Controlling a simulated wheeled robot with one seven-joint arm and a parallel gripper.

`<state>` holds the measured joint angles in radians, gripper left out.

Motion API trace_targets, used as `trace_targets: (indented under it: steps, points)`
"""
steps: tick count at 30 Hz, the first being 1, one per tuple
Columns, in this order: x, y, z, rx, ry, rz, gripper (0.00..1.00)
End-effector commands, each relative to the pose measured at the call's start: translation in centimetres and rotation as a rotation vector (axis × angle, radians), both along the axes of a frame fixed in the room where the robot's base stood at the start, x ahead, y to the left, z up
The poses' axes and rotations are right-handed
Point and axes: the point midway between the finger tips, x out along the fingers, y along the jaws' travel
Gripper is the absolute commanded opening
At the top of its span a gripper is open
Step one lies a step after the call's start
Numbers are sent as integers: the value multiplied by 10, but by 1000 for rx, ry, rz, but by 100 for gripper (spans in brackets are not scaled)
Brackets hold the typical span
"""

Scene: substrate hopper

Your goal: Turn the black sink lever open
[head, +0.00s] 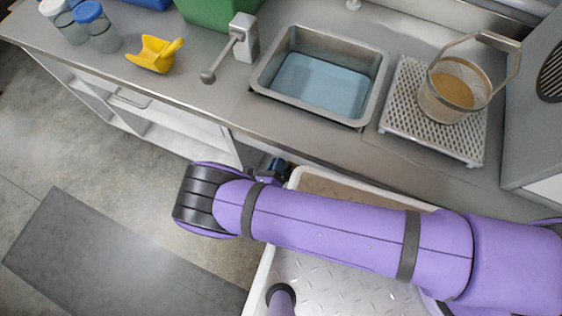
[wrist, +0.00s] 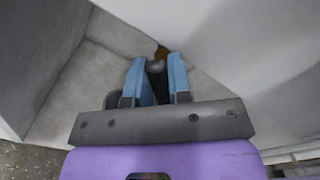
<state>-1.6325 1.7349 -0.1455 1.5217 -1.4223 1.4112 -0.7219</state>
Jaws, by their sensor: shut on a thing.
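In the wrist view, my gripper (wrist: 157,66) has its two blue fingers closed around a dark, narrow piece that looks like the black sink lever (wrist: 156,78). Only a short part of the lever shows; the rest is hidden by the fingers and the gripper body. A small orange-brown bit shows just beyond the fingertips. In the head view, part of my gripper (head: 272,168) shows below the front edge of the bench, mostly covered by my purple arm, and the lever cannot be made out. The metal sink (head: 320,84) is set in the bench above, with bluish water in it.
Pale walls close in around my gripper.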

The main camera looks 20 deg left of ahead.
Motion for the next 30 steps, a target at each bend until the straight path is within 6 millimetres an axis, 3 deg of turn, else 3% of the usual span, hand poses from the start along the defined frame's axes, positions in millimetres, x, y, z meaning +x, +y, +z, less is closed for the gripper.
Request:
trace_targets:
  steps: [18, 30]
  points:
    - [1, 14, -26, -548, 43, 1, 0]
    - [1, 15, -36, -738, 59, 1, 0]
